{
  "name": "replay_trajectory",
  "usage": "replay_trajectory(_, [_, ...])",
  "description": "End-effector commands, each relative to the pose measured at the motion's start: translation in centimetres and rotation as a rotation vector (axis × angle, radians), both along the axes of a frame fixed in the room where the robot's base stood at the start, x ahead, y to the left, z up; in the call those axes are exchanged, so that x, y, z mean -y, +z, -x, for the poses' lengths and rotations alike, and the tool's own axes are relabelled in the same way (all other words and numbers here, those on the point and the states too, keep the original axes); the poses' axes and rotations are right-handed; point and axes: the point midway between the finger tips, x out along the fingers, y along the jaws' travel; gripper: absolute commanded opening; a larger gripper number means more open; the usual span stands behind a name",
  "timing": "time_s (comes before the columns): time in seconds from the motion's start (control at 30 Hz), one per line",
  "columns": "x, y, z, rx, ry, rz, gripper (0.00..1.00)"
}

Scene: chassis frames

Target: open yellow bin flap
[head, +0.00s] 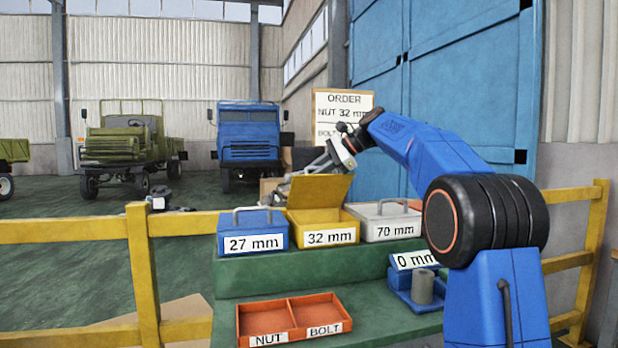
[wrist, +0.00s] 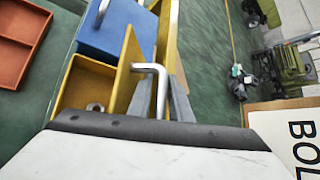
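The yellow bin (head: 330,233), labelled 32 mm, stands on the green shelf between two other bins. Its flap (head: 319,191) is raised and tilted up at the back, and the bin is open. In the wrist view the flap (wrist: 124,74) stands beside the open bin, where a grey nut (wrist: 96,107) lies. The flap's bent metal handle (wrist: 160,92) points away from the flap. My gripper (head: 286,187) is behind the raised flap, partly hidden. Its grey fingers (wrist: 166,88) are on both sides of the handle; I cannot tell whether they press on it.
A blue 27 mm bin (head: 252,230) is at left and a white 70 mm bin (head: 385,222) at right, both closed. An orange NUT/BOLT tray (head: 292,303) sits lower in front. A grey cylinder (head: 423,286) stands on a blue item. A yellow rail (head: 80,229) runs behind.

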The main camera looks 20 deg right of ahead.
Motion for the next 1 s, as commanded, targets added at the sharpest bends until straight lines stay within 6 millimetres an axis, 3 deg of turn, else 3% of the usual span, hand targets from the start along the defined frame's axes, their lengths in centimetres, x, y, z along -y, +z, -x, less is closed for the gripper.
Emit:
replay_trajectory(0.27, [1.8,1.5,0.9,0.002,-0.002,0.0,0.18])
replay_trajectory(0.8, [9.4,7.7,5.0,0.001,-0.003,0.0,0.18])
replay_trajectory(1.0, [11.4,9.4,6.1,0.001,-0.001,0.0,0.18])
